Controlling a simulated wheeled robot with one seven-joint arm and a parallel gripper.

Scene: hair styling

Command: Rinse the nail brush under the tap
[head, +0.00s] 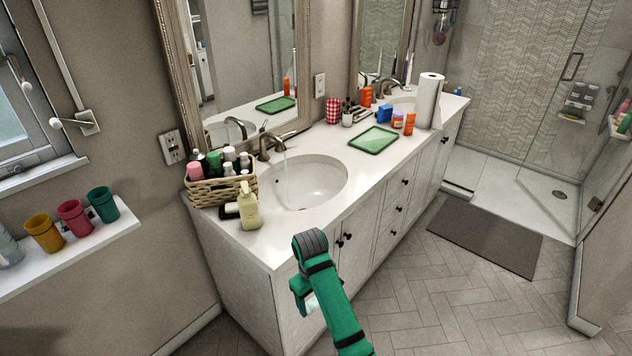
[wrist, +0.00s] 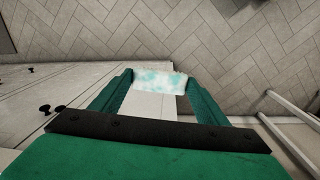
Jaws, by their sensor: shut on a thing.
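My gripper (head: 306,296) is low in front of the vanity, beside its cabinet front and below the countertop edge. In the wrist view my gripper (wrist: 158,90) is shut on the nail brush (wrist: 160,80), a small white and teal block between the two green fingertips. In the head view only a pale bit of the nail brush (head: 312,304) shows; my arm hides the rest. The bronze tap (head: 269,146) stands at the back of the near oval basin (head: 318,181). A thin stream of water (head: 287,178) falls from it into the basin.
A wicker basket (head: 222,191) of bottles and a cream pump bottle (head: 249,207) stand left of the basin. A green tray (head: 374,140), orange containers and a paper towel roll (head: 428,101) stand farther right. The counter's front strip is clear.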

